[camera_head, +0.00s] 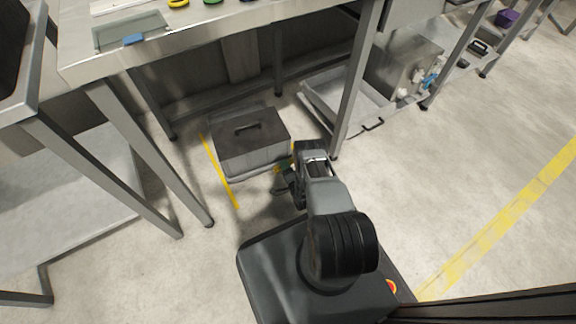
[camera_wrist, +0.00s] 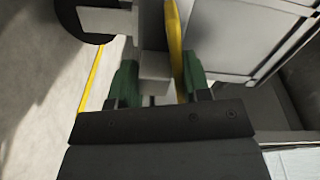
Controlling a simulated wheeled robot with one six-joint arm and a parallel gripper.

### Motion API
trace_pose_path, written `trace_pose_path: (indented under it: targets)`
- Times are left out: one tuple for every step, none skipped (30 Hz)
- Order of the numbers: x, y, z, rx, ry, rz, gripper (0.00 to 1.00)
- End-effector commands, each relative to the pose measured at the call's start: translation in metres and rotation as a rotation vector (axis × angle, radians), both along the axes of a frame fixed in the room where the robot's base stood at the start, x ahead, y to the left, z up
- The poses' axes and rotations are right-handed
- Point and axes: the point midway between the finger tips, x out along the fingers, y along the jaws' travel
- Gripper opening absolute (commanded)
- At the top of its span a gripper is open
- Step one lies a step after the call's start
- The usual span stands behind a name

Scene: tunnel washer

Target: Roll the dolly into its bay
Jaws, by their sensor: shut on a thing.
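The dolly is a low grey box (camera_head: 250,145) with a flat lid and a dark handle, standing on the floor under the steel bench. Yellow floor lines (camera_head: 220,172) mark the bay; the left line runs beside the box and one line also shows in the wrist view (camera_wrist: 93,80). My gripper (camera_head: 285,168) is at the dolly's near right corner. In the wrist view its green fingertips (camera_wrist: 157,82) are shut around a grey block (camera_wrist: 154,66) of the dolly, with a yellow strip beside it. A dark wheel (camera_wrist: 84,22) shows at the upper left. The dolly's far side is hidden.
Bench legs (camera_head: 357,80) stand right of the dolly, and more legs (camera_head: 150,155) stand to its left. A grey tray (camera_head: 345,98) and a metal box (camera_head: 403,62) sit under the bench at right. Open floor (camera_head: 440,190) lies to the right.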

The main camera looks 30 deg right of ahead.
Motion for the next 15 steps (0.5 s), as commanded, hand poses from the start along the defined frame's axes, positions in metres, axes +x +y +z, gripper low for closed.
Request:
trace_pose_path:
  targets:
    - [0.0008,-0.0018,0.0024,-0.002,-0.006,-0.006,0.00]
    - [0.0006,-0.0020,0.0024,-0.002,-0.005,-0.008,0.00]
    - [0.0003,-0.0025,0.0025,-0.002,-0.006,-0.010,0.00]
    - [0.0002,-0.0027,0.0024,-0.002,-0.005,-0.011,0.00]
    - [0.0001,-0.0030,0.0024,-0.002,-0.006,-0.012,0.00]
    - [0.0001,-0.0032,0.0024,-0.002,-0.006,-0.013,0.00]
    - [0.0001,-0.0033,0.0024,-0.002,-0.006,-0.013,0.00]
    - [0.0001,-0.0033,0.0024,-0.002,-0.006,-0.013,0.00]
    - [0.0001,-0.0032,0.0024,-0.002,-0.006,-0.013,0.00]
    - [0.0002,-0.0031,0.0024,-0.002,-0.007,-0.011,0.00]
    - [0.0003,-0.0029,0.0025,-0.002,-0.007,-0.011,0.00]
    - [0.0004,-0.0025,0.0025,-0.002,-0.006,-0.011,0.00]
    - [0.0004,-0.0022,0.0025,-0.002,-0.007,-0.009,0.46]
    - [0.0005,-0.0019,0.0025,-0.002,-0.007,-0.009,0.48]
    - [0.0006,-0.0014,0.0023,-0.002,-0.006,-0.007,0.52]
